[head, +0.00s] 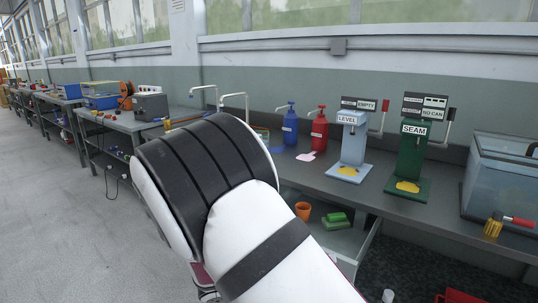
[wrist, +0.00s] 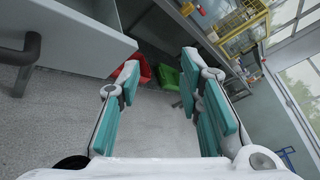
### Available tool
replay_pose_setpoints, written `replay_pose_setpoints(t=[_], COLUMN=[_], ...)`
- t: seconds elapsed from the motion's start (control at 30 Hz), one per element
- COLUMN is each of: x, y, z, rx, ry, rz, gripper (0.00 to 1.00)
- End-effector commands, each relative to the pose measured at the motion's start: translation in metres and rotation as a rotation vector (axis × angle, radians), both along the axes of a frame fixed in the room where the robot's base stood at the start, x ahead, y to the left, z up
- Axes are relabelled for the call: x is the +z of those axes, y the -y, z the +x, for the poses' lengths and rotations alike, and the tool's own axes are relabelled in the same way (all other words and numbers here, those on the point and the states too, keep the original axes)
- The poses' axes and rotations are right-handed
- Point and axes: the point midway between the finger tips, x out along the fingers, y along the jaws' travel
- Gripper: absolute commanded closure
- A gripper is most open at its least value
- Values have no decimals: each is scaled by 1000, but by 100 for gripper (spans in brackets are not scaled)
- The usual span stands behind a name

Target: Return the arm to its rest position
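My gripper (wrist: 162,105) shows in the wrist view with its two teal-padded fingers spread wide apart. Nothing is between the fingers; grey floor shows through the gap. In the head view my white and black arm fills the middle foreground and hides part of the workbench. The gripper itself is hidden behind the arm there.
A bench (head: 370,190) carries a blue LEVEL device (head: 353,145), a green SEAM device (head: 411,155), blue (head: 290,128) and red (head: 319,132) pump bottles and a glass tank (head: 500,180). An open drawer (head: 345,240) holds an orange cup (head: 303,210). Open floor (head: 60,220) lies left.

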Motion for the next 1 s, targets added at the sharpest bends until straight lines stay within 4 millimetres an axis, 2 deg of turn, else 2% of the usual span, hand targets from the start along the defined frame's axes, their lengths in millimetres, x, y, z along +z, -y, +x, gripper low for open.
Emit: replay_pose_setpoints(t=[0.03, 0.2, 0.5, 0.73, 1.0], x=[14, 47, 94, 121, 141], y=[15, 53, 98, 114, 113], z=[-8, -43, -115, -175, -242], rx=[-73, -314, -753, -1095, -1497], ry=[53, 239, 588, 865, 1190], rz=[71, 274, 567, 740, 888], gripper=[67, 67, 67, 67, 67])
